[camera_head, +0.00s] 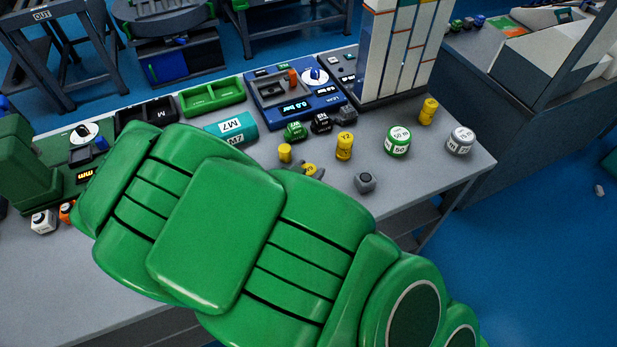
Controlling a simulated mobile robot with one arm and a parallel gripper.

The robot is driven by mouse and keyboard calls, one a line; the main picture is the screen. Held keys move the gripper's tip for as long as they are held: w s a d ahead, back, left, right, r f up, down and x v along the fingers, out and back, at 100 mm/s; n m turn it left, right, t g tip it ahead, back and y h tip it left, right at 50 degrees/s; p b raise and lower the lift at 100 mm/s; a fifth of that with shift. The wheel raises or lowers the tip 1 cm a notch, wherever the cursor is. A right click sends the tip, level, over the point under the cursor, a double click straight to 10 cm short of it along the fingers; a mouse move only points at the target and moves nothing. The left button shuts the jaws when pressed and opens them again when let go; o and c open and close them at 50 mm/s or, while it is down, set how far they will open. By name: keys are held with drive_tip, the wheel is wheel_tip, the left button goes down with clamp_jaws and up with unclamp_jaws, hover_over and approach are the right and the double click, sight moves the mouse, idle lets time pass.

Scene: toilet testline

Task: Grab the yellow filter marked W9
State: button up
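A yellow piece (309,169) with a small label lies on the grey table just past the edge of my green arm. Its label may read W9, but it is too small to be sure. Small grey parts touch or border it; they may be my fingertips, but I cannot tell. The rest of my gripper is hidden behind my arm, so its opening does not show. Other yellow cylinders stand nearby: a small one (285,153) to the left, one marked Y2 (344,147) to the right, and one (428,111) farther right.
A green-and-white cylinder marked 50 (397,143), a grey-and-white cylinder (460,142) and a dark grey block (365,183) stand on the table's right part.

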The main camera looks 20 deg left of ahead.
drive_tip(key=c, duration=0.5)
drive_tip(key=shift+r, duration=0.1)
drive_tip(key=shift+r, duration=4.9)
